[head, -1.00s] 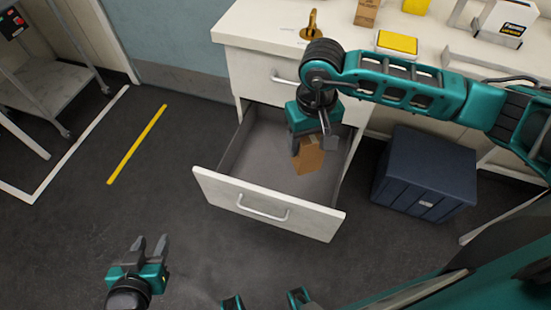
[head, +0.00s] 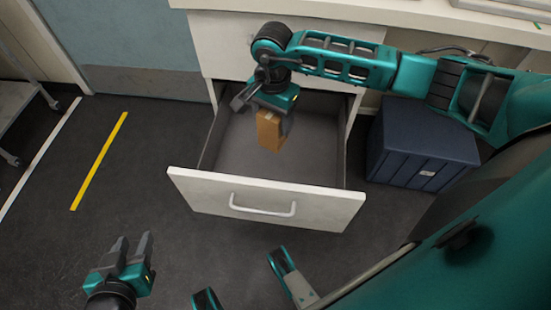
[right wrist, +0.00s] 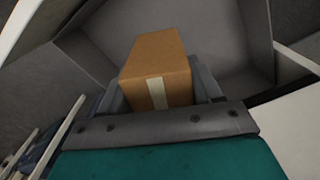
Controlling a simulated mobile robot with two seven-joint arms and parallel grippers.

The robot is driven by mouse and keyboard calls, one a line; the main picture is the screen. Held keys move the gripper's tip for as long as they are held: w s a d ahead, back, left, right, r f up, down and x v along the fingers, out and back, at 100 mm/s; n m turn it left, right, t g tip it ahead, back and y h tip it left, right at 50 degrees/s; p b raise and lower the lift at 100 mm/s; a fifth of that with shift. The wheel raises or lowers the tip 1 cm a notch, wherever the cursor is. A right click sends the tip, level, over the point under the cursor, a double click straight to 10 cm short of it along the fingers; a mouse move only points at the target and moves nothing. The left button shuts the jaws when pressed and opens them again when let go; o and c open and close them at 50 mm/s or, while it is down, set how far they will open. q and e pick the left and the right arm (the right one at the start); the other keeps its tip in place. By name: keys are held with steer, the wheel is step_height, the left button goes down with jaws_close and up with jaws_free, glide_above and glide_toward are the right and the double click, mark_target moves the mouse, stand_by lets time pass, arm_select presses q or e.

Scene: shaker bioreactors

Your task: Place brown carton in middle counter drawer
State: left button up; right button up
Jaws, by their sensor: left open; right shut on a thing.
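The brown carton (head: 269,131) is held by my right gripper (head: 266,108) over the open counter drawer (head: 225,163). In the right wrist view the carton (right wrist: 157,60) sits between the fingers, with a pale tape strip on it. The grey drawer interior (right wrist: 215,45) lies beyond it. I cannot tell whether the carton touches the drawer floor. The drawer is pulled out, its white front and handle facing me, and the rest of its visible floor is empty. My left gripper (head: 132,250) is open and empty above the dark floor, left of the drawer front.
A dark blue box (head: 420,140) stands on the floor right of the drawer. The white counter top (head: 300,8) is above the drawer.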

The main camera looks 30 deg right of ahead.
step_height(320, 180, down, 18)
steer(key=b, duration=0.4)
steer(key=shift+r, duration=0.25)
steer(key=shift+f, duration=0.15)
steer(key=shift+f+b, duration=0.15)
steer(key=shift+b, duration=0.25)
steer(key=o, duration=1.1)
